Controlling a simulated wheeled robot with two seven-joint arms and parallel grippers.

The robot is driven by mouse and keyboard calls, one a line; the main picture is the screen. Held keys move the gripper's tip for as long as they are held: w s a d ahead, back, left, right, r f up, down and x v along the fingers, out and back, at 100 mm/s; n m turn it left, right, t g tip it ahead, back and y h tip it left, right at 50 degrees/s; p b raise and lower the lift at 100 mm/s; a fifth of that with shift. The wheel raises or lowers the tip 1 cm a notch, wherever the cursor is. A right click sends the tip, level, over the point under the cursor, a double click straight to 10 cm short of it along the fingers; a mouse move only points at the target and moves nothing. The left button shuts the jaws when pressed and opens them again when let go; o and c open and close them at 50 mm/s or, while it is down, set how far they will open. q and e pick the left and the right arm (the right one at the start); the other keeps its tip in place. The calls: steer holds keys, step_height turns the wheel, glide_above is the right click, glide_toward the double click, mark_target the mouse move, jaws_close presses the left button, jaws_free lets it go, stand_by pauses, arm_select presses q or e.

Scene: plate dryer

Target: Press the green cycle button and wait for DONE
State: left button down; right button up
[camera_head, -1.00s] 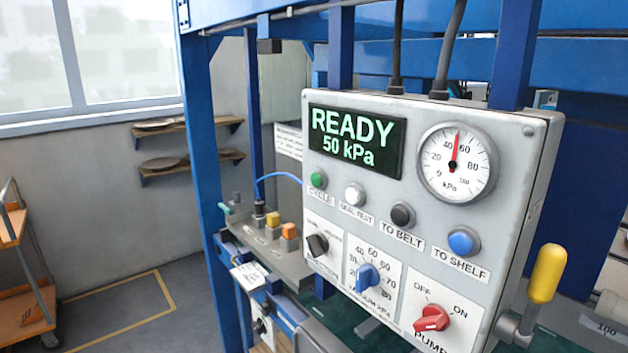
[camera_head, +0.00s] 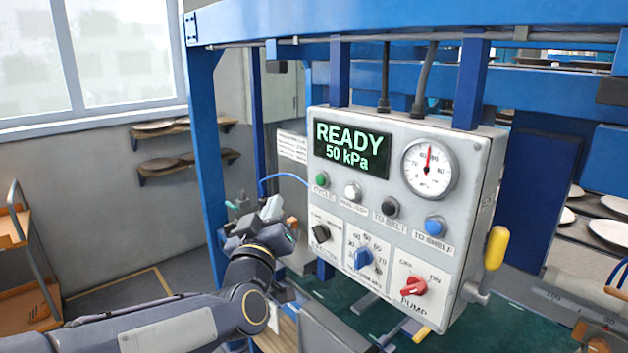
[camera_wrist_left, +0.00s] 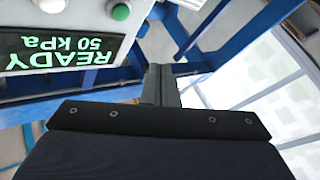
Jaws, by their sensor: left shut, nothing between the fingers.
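The green cycle button (camera_head: 322,180) is at the upper left of the grey control box (camera_head: 490,150), under the display (camera_head: 351,152), which reads READY 50 kPa. The button also shows at the top of the left wrist view (camera_wrist_left: 120,11), with the display (camera_wrist_left: 70,50) upside down below it. My left gripper (camera_head: 272,208) is left of and a little below the button, apart from it. Its fingers (camera_wrist_left: 161,84) are shut together and empty. My right gripper is not in view.
White (camera_head: 352,193), dark (camera_head: 390,207) and blue (camera_head: 435,226) buttons sit in a row right of the green one. Knobs, including the red pump knob (camera_head: 413,287), are below. A yellow-handled lever (camera_head: 495,248) is at the box's right. A blue frame post (camera_head: 207,150) stands left.

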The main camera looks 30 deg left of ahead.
mark_target(322, 180)
arm_select(q)
steer(key=shift+s+a+r+n+y, duration=0.15)
steer(key=shift+a+r+n+y, duration=0.2)
steer(key=shift+r+y, duration=0.2)
steer(key=w+d+p, duration=0.1)
steer(key=w+d, duration=0.2)
steer(key=w, duration=0.5)
steer(key=shift+d+p, duration=0.2)
steer(key=shift+p, duration=0.15)
steer(key=shift+w+f, duration=0.1)
steer(key=shift+w, duration=0.1)
stand_by(1.6)
